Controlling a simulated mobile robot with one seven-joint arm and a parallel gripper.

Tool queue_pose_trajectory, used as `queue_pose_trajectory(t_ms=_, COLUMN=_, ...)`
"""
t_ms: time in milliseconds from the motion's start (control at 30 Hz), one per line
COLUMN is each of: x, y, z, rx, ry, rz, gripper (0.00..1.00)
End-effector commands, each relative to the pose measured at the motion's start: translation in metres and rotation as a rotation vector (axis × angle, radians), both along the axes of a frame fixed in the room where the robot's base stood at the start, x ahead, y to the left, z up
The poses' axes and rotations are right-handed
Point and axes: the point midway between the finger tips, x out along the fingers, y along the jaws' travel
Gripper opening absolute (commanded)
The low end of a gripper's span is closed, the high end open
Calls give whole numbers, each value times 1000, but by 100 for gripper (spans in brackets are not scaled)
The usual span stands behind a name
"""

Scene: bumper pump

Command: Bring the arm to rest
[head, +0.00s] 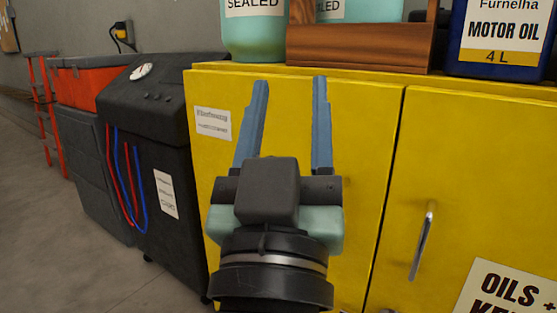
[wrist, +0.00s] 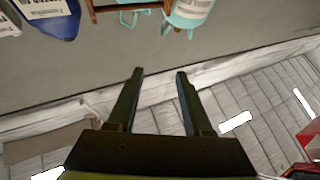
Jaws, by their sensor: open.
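My gripper (head: 291,80) is in the middle of the head view, in front of the yellow cabinet (head: 365,120). Its two blue-grey fingers point up and stand wide apart, with nothing between them. In the wrist view my gripper (wrist: 160,72) is also open and empty. Beyond its fingertips there is a plain grey surface, with bottles further off at the top edge. Whether the fingers touch the cabinet cannot be told.
On the cabinet stand a teal bottle (head: 253,35), a wooden crate (head: 358,48) and a blue motor oil can (head: 500,38). A black machine (head: 155,130) with red and blue hoses stands left. Grey floor (head: 45,210) is clear at far left.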

Motion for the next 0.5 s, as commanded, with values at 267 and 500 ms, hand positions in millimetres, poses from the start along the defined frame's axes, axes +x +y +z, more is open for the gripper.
queue_pose_trajectory(t_ms=267, x=-56, y=8, z=120, rx=72, ry=-243, rz=174, gripper=51)
queue_pose_trajectory(t_ms=500, x=-55, y=9, z=184, rx=70, ry=-239, rz=173, gripper=51)
